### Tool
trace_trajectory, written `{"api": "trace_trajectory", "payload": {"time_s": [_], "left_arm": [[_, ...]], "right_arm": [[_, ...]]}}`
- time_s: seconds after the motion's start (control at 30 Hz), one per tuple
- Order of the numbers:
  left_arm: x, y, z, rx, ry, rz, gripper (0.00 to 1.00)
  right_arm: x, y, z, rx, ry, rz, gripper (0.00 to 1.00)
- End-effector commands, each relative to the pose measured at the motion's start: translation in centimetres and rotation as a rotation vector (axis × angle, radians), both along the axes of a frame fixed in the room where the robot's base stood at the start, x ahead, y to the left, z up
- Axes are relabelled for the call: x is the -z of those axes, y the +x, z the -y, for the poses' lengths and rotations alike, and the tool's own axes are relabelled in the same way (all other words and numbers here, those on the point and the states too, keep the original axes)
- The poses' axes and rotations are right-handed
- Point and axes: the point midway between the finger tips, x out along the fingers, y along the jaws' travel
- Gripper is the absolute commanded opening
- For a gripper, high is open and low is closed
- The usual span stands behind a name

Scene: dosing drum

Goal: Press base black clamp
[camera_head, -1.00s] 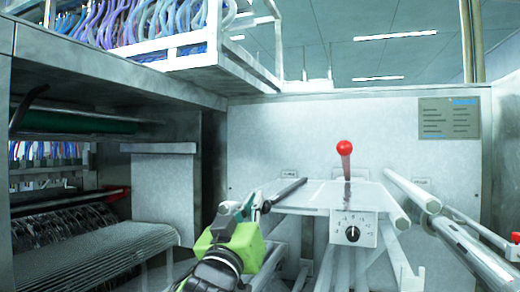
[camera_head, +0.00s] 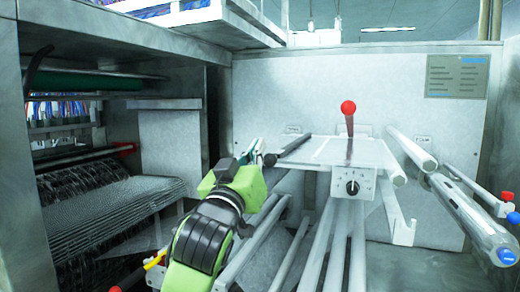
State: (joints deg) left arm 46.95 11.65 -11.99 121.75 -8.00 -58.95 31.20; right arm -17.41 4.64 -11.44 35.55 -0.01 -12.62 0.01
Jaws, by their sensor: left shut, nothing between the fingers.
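A black bar with a rounded near end (camera_head: 293,146), which looks like the black clamp, lies along the left edge of the flat metal plate (camera_head: 360,152) in the head view. My left gripper (camera_head: 254,152), on a green and black arm from below, is just left of the bar's near end. Its fingers are shut and empty. I cannot tell whether they touch the bar. My right gripper is not in view.
A red ball knob (camera_head: 348,107) stands on a lever behind the plate. A dial box (camera_head: 353,186) hangs at the plate's front. Long metal rails run below and to the right. A roller machine (camera_head: 110,215) fills the left side.

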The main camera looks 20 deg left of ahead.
Motion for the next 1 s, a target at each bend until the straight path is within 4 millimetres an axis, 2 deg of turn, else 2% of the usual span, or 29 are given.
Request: {"api": "trace_trajectory", "payload": {"time_s": [0.03, 0.2, 0.4, 0.6, 1.0], "left_arm": [[1.2, -1.0, 0.0, 0.001, -0.001, 0.001, 0.0], [2.2, -4.3, 0.1, -0.001, -0.001, 0.005, 0.0], [3.0, -7.0, 0.1, -0.001, -0.001, 0.005, 0.0], [3.2, -7.9, 0.1, -0.003, 0.0, 0.004, 0.0], [3.1, -7.9, 0.1, -0.003, 0.0, 0.004, 0.0]], "right_arm": [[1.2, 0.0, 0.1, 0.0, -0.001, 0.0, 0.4], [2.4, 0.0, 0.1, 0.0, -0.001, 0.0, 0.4], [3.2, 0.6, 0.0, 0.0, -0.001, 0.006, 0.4], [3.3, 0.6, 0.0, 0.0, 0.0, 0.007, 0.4], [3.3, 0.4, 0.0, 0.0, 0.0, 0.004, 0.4]]}}
